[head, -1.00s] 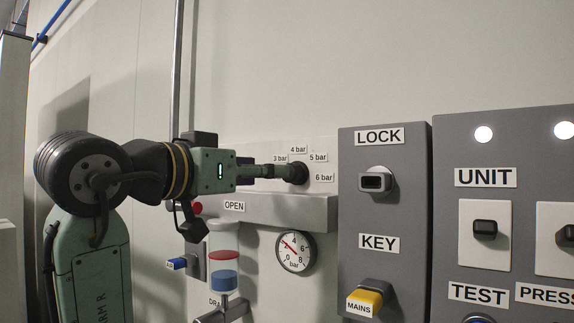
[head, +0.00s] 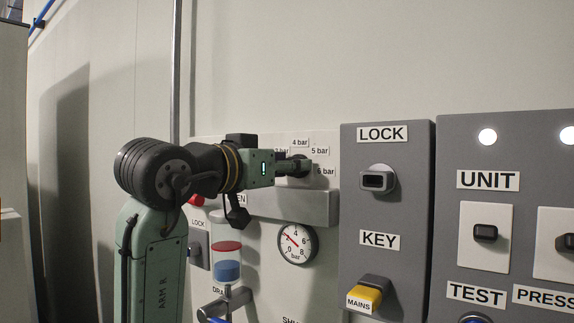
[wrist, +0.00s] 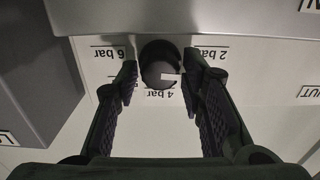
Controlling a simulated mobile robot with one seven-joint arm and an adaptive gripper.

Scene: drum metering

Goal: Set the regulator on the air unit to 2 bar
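The regulator knob (wrist: 158,52) is dark and round, on the pale panel of the air unit (head: 325,150). In the wrist view, which is upside down, the labels 6 bar, 4 bar and 2 bar stand around it. A white mark shows on the knob near the 4 bar label; its exact setting is hard to read. My gripper (wrist: 159,88) is open, one finger on each side of the knob, with narrow gaps. In the head view my gripper (head: 287,168) covers part of the knob and labels. The round gauge (head: 296,244) has a red needle pointing up-left, around 2 to 3.
A grey ledge (head: 290,206) juts out just below the knob. To the right stand the grey LOCK and KEY box (head: 410,205) and the larger UNIT box (head: 530,145). A filter bowl (head: 227,262) hangs below my wrist. The wall above is clear.

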